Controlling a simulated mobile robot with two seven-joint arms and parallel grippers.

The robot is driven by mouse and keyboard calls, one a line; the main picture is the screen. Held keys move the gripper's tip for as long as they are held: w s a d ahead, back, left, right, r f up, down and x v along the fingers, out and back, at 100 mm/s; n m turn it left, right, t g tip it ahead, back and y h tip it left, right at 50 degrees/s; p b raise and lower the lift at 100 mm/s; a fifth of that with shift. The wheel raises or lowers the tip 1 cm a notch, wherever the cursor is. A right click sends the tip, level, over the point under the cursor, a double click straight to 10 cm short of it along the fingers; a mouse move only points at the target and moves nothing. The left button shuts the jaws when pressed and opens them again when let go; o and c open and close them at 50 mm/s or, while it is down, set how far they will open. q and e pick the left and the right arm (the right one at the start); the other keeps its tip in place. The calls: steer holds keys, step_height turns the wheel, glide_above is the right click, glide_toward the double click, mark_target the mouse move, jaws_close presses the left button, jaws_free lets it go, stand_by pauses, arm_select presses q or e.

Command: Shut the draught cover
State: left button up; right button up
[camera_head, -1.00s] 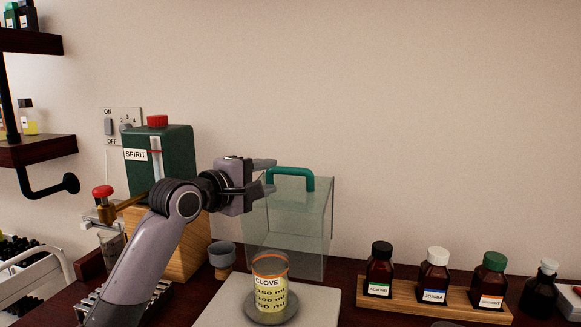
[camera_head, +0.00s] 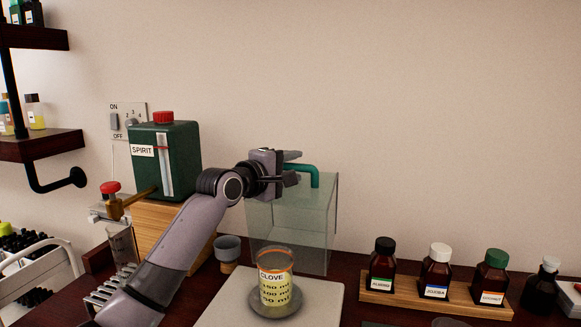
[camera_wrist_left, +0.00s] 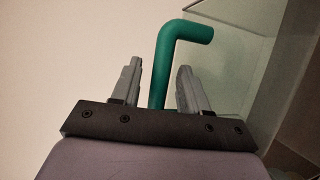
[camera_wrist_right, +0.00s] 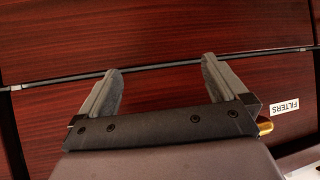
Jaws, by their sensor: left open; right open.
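The draught cover (camera_head: 305,228) is a clear glass box with a teal handle (camera_head: 315,178) on top. It stands behind a clear beaker labelled CLOVE (camera_head: 275,285), which sits on a round pan on a pale plate (camera_head: 335,290). My left gripper (camera_head: 297,167) is open at the handle. In the left wrist view the teal bar (camera_wrist_left: 163,75) runs up between the spread fingers (camera_wrist_left: 160,68), with gaps showing on both sides. My right gripper (camera_wrist_right: 160,72) is open and empty, facing a dark red wood front (camera_wrist_right: 150,35) with a FILTERS label.
A green SPIRIT tank (camera_head: 175,160) on a wooden block stands left. A small grey cup (camera_head: 228,250) is between the block and the cover. A wooden rack (camera_head: 420,297) with labelled bottles stands right, a dark bottle (camera_head: 542,285) beside it. Wall shelves are far left.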

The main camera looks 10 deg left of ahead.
arm_select(q)
jaws_close()
